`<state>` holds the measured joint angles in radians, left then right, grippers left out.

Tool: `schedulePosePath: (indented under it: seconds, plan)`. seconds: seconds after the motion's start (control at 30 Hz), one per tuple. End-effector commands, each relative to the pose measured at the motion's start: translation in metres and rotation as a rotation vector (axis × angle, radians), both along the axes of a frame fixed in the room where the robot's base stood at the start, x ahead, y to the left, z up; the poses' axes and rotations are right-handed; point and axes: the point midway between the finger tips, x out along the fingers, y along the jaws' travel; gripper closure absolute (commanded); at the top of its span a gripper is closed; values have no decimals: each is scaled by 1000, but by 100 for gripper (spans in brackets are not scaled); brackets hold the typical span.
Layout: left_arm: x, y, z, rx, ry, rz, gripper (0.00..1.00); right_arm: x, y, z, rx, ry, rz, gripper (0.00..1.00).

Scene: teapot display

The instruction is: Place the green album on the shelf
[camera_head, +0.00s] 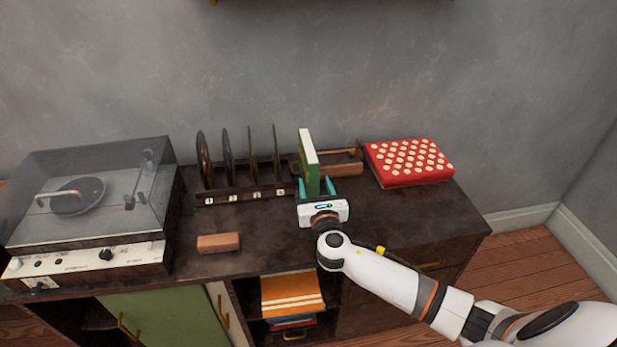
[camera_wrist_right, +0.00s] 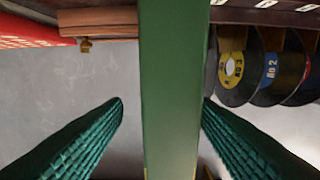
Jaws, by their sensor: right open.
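The green album (camera_head: 309,160) stands upright on the dark cabinet top, right of the record rack, with its pale edge facing up and right. My right gripper (camera_head: 316,185) is open at its near end, one teal finger on each side. In the right wrist view the green album (camera_wrist_right: 170,90) runs between the fingers (camera_wrist_right: 163,103); a clear gap shows on the left, and the right finger is very close to it, contact unclear. A brown board edge (camera_head: 335,2) with brass fittings shows at the top, possibly a wall shelf. My left gripper is not in view.
The rack (camera_head: 245,195) holds several dark records. A record player (camera_head: 90,200) stands left, a brown block (camera_head: 218,242) in front, a wooden holder (camera_head: 340,170) behind the album, a red dotted box (camera_head: 410,162) right. Orange albums (camera_head: 292,293) lie in an open cubby below.

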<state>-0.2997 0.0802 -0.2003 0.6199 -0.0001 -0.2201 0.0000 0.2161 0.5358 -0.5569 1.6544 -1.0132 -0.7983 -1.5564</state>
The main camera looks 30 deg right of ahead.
Motion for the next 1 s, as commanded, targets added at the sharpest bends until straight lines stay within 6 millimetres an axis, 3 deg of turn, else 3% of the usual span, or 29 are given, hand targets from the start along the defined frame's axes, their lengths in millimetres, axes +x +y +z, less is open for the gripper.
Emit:
schedulePosePath:
  seconds: [0.3, 0.57, 0.9, 1.0]
  plan:
    - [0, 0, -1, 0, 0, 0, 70, 41, -6, -5, -1, -2, 0, 47]
    - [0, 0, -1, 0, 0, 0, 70, 43, -7, -5, 0, -1, 0, 47]
    - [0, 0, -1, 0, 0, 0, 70, 43, -7, -5, 0, -1, 0, 100]
    - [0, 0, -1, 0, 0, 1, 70, 43, -7, -3, -1, -5, 0, 100]
